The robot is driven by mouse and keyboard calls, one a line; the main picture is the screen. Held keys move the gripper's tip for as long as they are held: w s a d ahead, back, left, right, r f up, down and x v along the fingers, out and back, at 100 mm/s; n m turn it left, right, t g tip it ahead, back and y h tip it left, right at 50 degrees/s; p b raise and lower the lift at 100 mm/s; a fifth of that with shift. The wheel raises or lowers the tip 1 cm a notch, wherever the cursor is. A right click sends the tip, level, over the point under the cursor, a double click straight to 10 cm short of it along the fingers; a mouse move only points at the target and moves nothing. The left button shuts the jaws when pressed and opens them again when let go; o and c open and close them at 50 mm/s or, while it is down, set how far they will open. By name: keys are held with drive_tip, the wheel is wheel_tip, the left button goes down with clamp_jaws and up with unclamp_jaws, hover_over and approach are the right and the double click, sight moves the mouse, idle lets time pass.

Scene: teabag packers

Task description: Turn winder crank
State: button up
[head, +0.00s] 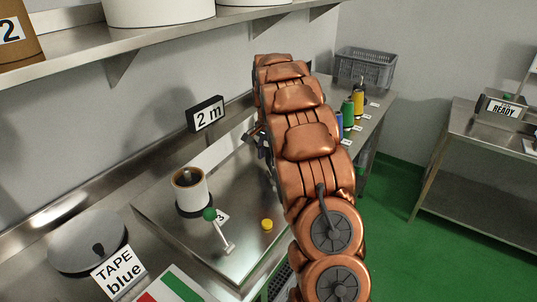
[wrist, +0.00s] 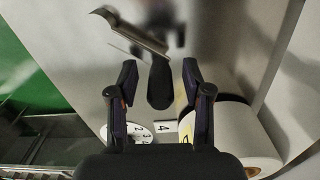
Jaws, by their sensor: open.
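My gripper (wrist: 160,68) is open in the wrist view, its two dark fingers apart. A dark, rounded, upright form (wrist: 159,84) shows between them; I cannot tell whether it is a handle or a reflection, nor whether it touches. A bright metal bar (wrist: 130,30) lies just above the fingers. In the head view my gripper (head: 257,143) is small and partly behind my copper arm, which hides much of the bench.
A white roll (wrist: 246,134), a card marked 4 (wrist: 166,127) and a numbered white dial (wrist: 132,133) lie by the fingers. The bench holds a white roll with a brown core (head: 190,192), a yellow button (head: 267,225) and a "2 m" sign (head: 206,115).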

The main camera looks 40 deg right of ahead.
drive_tip(key=shift+f, duration=0.25)
drive_tip(key=shift+c, duration=0.4)
clamp_jaws()
